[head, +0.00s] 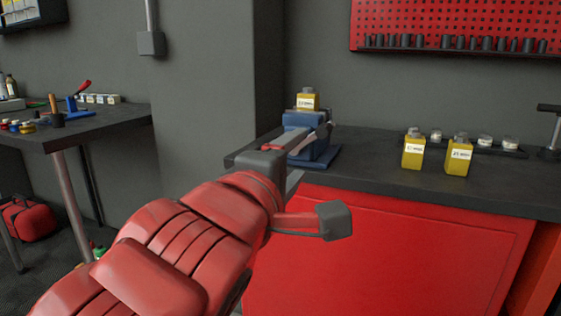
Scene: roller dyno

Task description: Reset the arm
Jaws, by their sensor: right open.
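The red arm comes up from the bottom left of the picture.
A dark counter (390,181) tops a red cabinet (380,250). On it are a blue vise (318,154) close behind my gripper, yellow bottles (413,152) and small jars. A dark workbench (95,124) with tools stands left. A red bag (30,220) lies below it.

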